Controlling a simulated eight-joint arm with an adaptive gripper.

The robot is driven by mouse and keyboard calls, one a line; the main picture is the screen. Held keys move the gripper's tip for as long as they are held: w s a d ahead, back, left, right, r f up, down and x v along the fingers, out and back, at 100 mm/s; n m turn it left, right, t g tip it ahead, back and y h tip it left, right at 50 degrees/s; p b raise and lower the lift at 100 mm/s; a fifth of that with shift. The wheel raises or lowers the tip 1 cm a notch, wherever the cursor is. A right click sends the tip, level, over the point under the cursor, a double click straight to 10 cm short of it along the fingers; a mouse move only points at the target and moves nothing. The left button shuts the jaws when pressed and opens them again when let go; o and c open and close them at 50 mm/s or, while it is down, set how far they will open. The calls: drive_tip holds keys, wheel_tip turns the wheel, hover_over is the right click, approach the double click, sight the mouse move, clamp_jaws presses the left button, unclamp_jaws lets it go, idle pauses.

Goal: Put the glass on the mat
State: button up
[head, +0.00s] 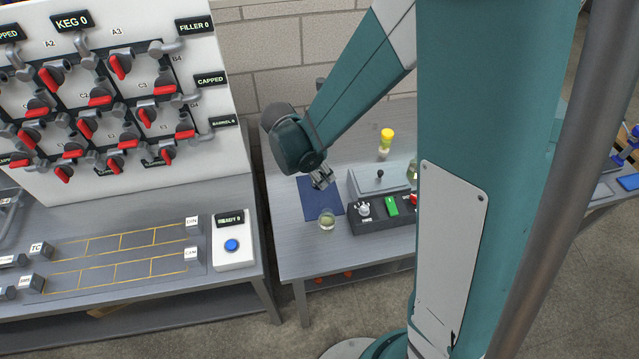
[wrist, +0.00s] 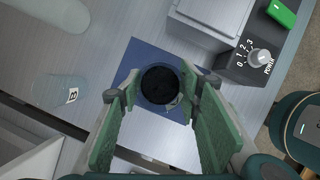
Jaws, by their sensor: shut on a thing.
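The glass (head: 327,218) is small and clear with something pale greenish in it. In the head view it shows just below my gripper (head: 322,182), over the front edge of the dark blue mat (head: 313,205). In the wrist view my gripper (wrist: 161,84) has its fingers on either side of a dark round shape, which looks like the glass (wrist: 160,86) from above. The blue mat (wrist: 126,72) lies under it. I cannot tell whether the glass's base touches the mat. The fingers hide part of the mat.
A control box (head: 378,224) with a knob and coloured buttons stands right of the mat. A clear container labelled B (wrist: 60,91) stands left of the mat in the wrist view. A yellow-topped bottle (head: 386,137) stands farther back. Left is a valve panel (head: 190,130).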

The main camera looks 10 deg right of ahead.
drive_tip(key=shift+f, duration=0.4)
drive_tip(key=shift+f, duration=0.1)
drive_tip(key=shift+f+b, duration=0.3)
drive_tip(key=shift+f, duration=1.7)
drive_tip(key=shift+f, duration=0.1)
drive_tip(key=o, duration=1)
drive_tip(key=shift+p+v, duration=0.7)
drive_tip(key=shift+v, duration=5.45)
